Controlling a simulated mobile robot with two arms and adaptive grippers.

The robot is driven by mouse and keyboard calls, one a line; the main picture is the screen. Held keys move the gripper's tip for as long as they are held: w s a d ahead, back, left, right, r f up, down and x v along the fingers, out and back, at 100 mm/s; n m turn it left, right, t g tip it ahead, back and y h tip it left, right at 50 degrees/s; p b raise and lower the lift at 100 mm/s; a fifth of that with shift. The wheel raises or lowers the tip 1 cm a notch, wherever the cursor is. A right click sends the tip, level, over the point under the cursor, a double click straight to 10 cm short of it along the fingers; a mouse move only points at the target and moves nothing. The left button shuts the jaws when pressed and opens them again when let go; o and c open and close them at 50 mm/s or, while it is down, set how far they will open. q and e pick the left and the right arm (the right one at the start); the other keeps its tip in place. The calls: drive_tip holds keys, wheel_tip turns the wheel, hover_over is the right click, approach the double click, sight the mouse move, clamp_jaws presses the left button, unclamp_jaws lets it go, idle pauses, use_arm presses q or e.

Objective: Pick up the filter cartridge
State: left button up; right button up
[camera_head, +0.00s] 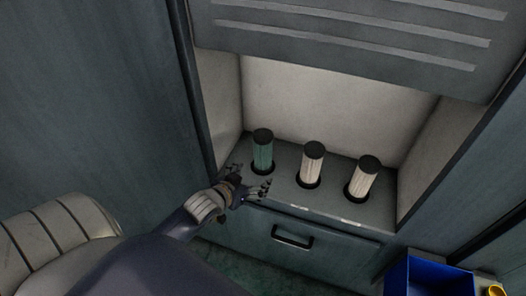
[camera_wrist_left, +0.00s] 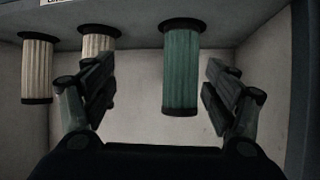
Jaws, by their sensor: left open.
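Three filter cartridges stand upright in round holes on a ledge inside the cabinet. The left one is green (camera_head: 263,154) with a dark cap. The middle one (camera_head: 311,166) and the right one (camera_head: 361,180) are cream with dark caps. My left gripper (camera_head: 252,180) is open and empty, just in front of the green cartridge. In the left wrist view the picture is turned over, and the green cartridge (camera_wrist_left: 181,70) shows between the two open fingers (camera_wrist_left: 158,95), apart from both. A cream cartridge (camera_wrist_left: 98,45) is partly hidden by one finger. My right gripper is not in view.
The ledge (camera_head: 335,207) has a drawer with a dark handle (camera_head: 291,237) below it. Cabinet walls close in at both sides, and a raised slatted panel (camera_head: 370,35) hangs above. A blue bin (camera_head: 430,275) stands at the lower right.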

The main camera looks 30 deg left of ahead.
sight(258, 152)
use_arm(q)
drive_tip(key=w+a, duration=0.1)
drive_tip(key=w, duration=0.1)
drive_tip(key=w+a+t, duration=0.1)
drive_tip(key=w, duration=0.2)
drive_tip(key=w+a+r+t, duration=0.1)
drive_tip(key=w+a, duration=0.1)
drive_tip(key=shift+w, duration=0.3)
drive_tip(key=shift+x, duration=3.15)
drive_tip(key=shift+s+a, duration=0.1)
drive_tip(key=shift+a, duration=0.05)
drive_tip(key=c, duration=1.4)
